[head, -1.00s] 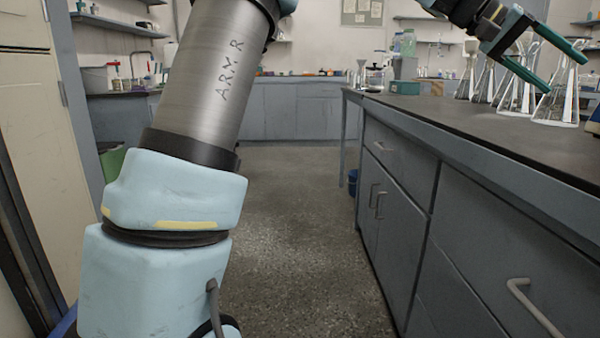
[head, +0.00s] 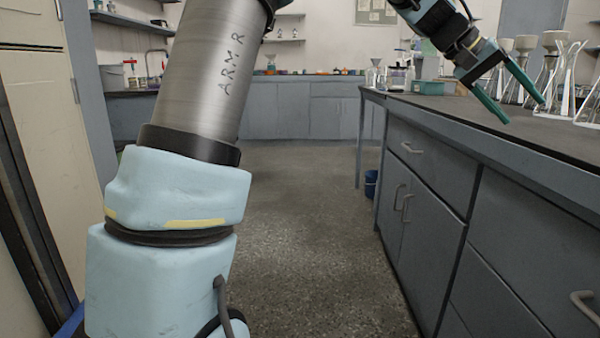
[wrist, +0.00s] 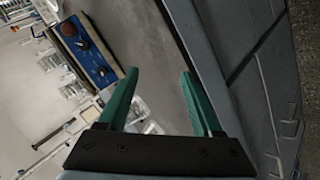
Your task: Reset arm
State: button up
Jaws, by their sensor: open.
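My gripper (head: 518,98) shows at the upper right of the head view, with two green fingers spread apart and nothing between them. It is by the front edge of the right-hand bench (head: 480,112), pointing down and to the right. My arm rises on the left of the head view and its middle part runs out of the top of the picture. In the wrist view the open fingers (wrist: 160,100) also show empty, with the bench top beyond them. A blue device with a red round part (wrist: 85,50) stands on that bench in the wrist view.
A teal box (head: 428,88) is farther back. A blue bin (head: 371,184) stands on the floor by the bench. The aisle floor (head: 290,220) is clear.

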jog(key=w+a+f+n+t+y, duration=0.2)
jog(key=w+a+f+y, duration=0.15)
jog(key=a+f, duration=0.8)
jog(key=w+a+f+n+t+y, duration=0.3)
jog(key=a+f, duration=0.4)
jog(key=a, duration=0.9)
jog(key=s+a+f+n+y, duration=0.1)
jog(key=s+a+f, duration=0.2)
jog(key=a, duration=0.4)
jog(key=s+a+f+n+y, duration=0.1)
jog(key=s+a+f, duration=0.15)
jog(key=a, duration=0.45)
jog(key=s+a+f+y, duration=0.1)
jog(key=s+a+f, duration=0.25)
jog(key=a, duration=0.35)
notch_tip(320, 180, up, 35)
jog(key=p, duration=3.5)
jog(key=shift+w+a+f, duration=0.15)
jog(key=shift+w+a, duration=0.05)
jog(key=shift+w, duration=0.2)
